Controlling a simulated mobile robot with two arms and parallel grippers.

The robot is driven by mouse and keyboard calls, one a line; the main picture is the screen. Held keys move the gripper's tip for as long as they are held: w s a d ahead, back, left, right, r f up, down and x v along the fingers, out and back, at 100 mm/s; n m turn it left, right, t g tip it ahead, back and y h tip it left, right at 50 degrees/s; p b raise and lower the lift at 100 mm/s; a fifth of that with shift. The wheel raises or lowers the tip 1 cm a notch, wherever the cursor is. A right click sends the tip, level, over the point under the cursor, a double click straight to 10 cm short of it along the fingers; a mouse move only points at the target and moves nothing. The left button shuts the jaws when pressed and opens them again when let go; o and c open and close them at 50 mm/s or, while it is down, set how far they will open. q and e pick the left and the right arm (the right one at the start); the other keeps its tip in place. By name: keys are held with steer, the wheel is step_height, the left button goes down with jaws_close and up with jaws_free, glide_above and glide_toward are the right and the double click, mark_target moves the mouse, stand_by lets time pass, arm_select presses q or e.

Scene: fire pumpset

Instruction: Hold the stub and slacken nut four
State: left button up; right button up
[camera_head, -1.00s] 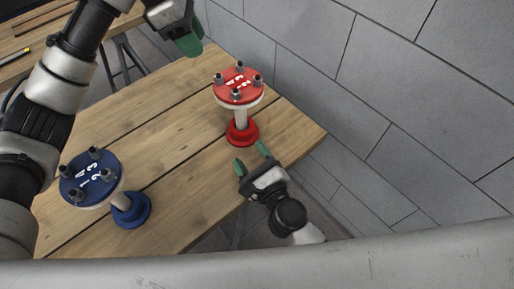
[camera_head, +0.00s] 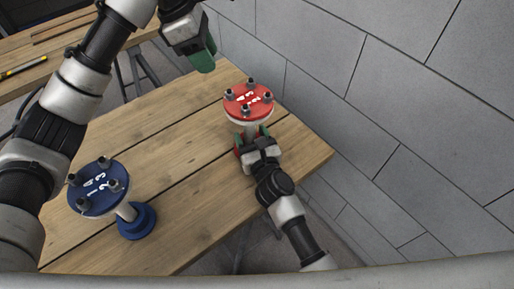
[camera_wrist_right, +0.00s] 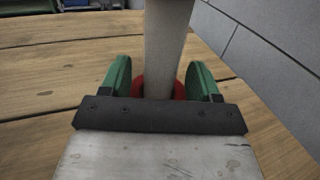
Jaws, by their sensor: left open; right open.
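The red stub (camera_head: 247,101) stands upright on the wooden table near the wall, with several nuts and white numbers on its top flange. My right gripper (camera_head: 252,133) is open, its green fingers on either side of the stub's pale post. In the right wrist view the post (camera_wrist_right: 166,50) rises between the open fingers (camera_wrist_right: 158,85), with a gap on each side; the red base shows behind. My left gripper (camera_head: 207,58) is above the table's far edge, left of the red stub and apart from it. The blue stub (camera_head: 98,188) stands at the front left.
The wooden table (camera_head: 180,215) has bare planks between the two stubs. A grey block wall (camera_head: 330,80) runs close along the right. A second table (camera_head: 50,50) with a yellow tool (camera_head: 24,66) is at the far left.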

steer(key=shift+w+a, duration=0.2)
steer(key=shift+w, duration=0.35)
jaws_close()
stand_by(0.5)
